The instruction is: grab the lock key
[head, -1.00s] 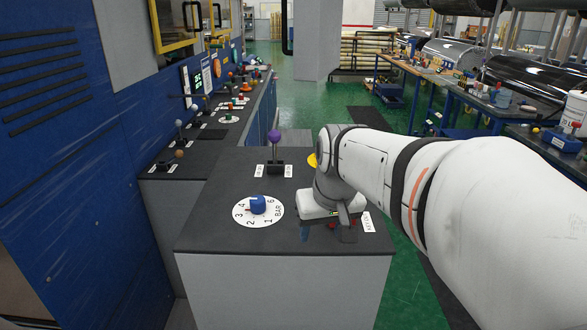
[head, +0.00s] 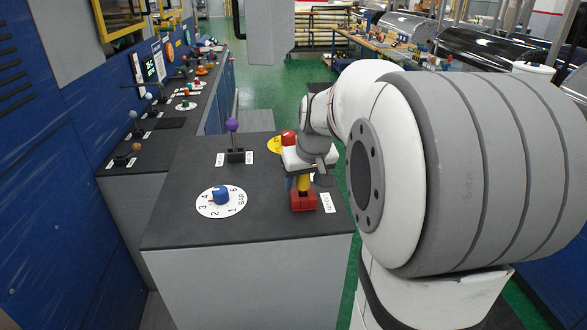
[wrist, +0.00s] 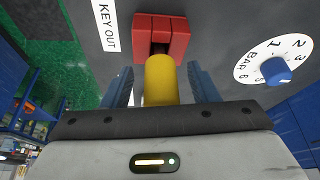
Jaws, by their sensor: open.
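The lock key shows in the wrist view as a yellow cylinder (wrist: 160,80) standing in a red block (wrist: 160,35), beside a "KEY OUT" label (wrist: 106,25). In the head view the yellow key (head: 303,184) rises from the red block (head: 303,201) near the right side of the dark counter, partly hidden by my gripper. My gripper (wrist: 160,84) is open, with one blue finger on each side of the yellow cylinder and visible gaps between. The key's near end is hidden behind the gripper's body edge.
A blue knob (head: 221,194) on a white BAR dial stands left of the key. The counter (head: 200,235) is clear in front. Green floor (head: 285,95) lies beyond.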

